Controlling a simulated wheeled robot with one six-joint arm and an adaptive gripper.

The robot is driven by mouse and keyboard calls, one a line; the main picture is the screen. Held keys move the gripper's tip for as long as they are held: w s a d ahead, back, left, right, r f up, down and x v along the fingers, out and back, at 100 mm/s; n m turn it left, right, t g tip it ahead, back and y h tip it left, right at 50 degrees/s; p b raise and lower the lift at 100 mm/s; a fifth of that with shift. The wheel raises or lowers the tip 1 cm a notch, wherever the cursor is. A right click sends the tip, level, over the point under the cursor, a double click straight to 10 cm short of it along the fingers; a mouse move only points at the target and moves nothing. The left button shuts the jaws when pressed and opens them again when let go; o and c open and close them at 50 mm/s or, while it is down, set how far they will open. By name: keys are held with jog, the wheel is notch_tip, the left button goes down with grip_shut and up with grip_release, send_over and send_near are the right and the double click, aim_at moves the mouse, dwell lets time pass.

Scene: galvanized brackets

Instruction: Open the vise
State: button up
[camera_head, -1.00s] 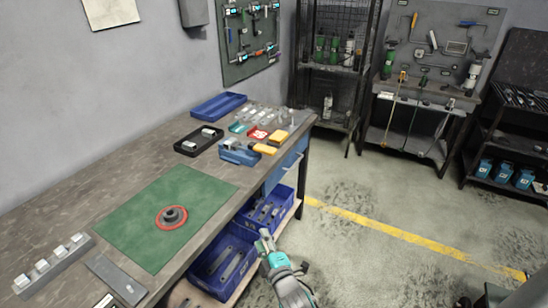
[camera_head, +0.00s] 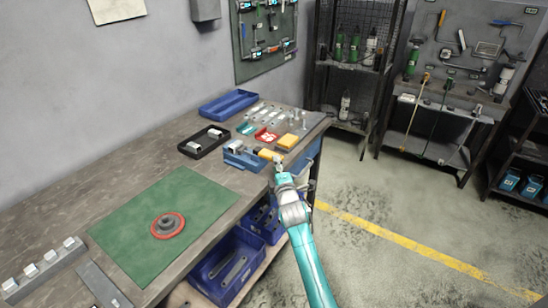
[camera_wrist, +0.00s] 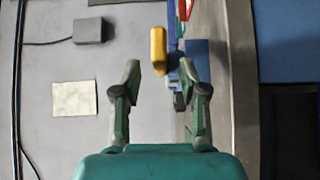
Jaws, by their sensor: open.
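The blue vise (camera_head: 240,154) stands near the bench's front edge, with its yellow handle (camera_head: 267,155) on its right side. My gripper (camera_head: 279,160) is at that right end, close to the handle. In the wrist view, my gripper (camera_wrist: 160,78) is open, and the yellow handle (camera_wrist: 158,50) shows upright just beyond and between the fingertips. I cannot tell whether a finger touches it. A dark part beside the handle shows near the right finger. The vise's jaw gap is too small to make out.
A yellow block (camera_head: 287,141), a red tray (camera_head: 266,135) and small metal parts lie behind the vise. A black tray (camera_head: 205,141) and a blue tray (camera_head: 228,103) stand to the left and behind. A green mat (camera_head: 140,225) covers the nearer bench. Floor right of the bench is clear.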

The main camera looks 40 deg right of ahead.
aim_at(268, 155)
jog(key=shift+x, duration=2.85)
grip_shut()
